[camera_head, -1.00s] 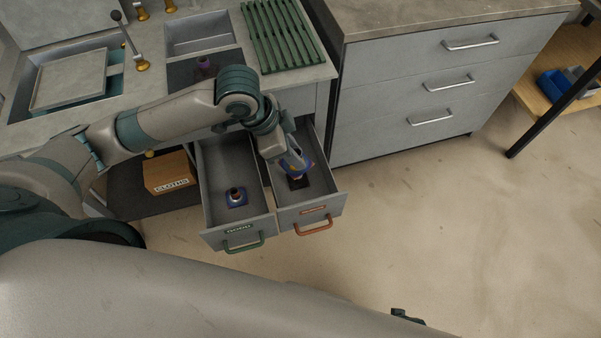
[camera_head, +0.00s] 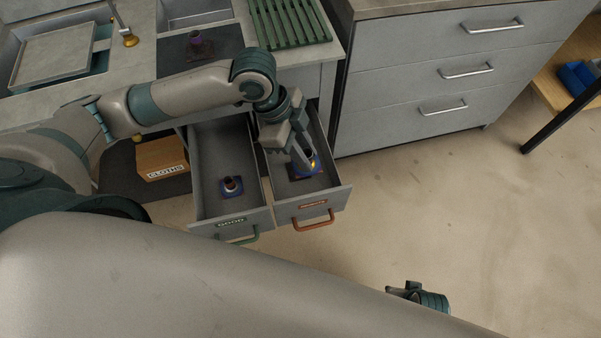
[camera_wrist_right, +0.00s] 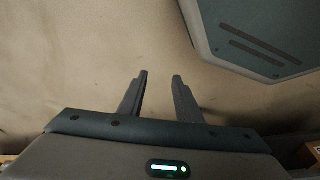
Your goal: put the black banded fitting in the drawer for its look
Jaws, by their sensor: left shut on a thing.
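My left gripper (camera_head: 302,157) reaches down into the open right-hand drawer (camera_head: 331,186), which has an orange handle and a small orange label too blurred to read. It is shut on a fitting (camera_head: 311,158) with a blue base, a dark upper part and a yellowish spot; the fingers partly hide it. The fitting is low inside the drawer, and I cannot tell whether it touches the floor. The open left-hand drawer (camera_head: 209,158), labelled GOOD with a green handle, holds another blue-based fitting (camera_head: 232,186) with a dark top. My right gripper (camera_wrist_right: 160,78) is open and empty over bare floor.
A purple-topped fitting (camera_head: 196,42) stands on a dark mat on the counter, near a green slatted rack (camera_head: 290,24). A CLOTHS box (camera_head: 162,158) sits below, left of the drawers. A grey cabinet (camera_head: 400,110) stands right. The floor in front is clear.

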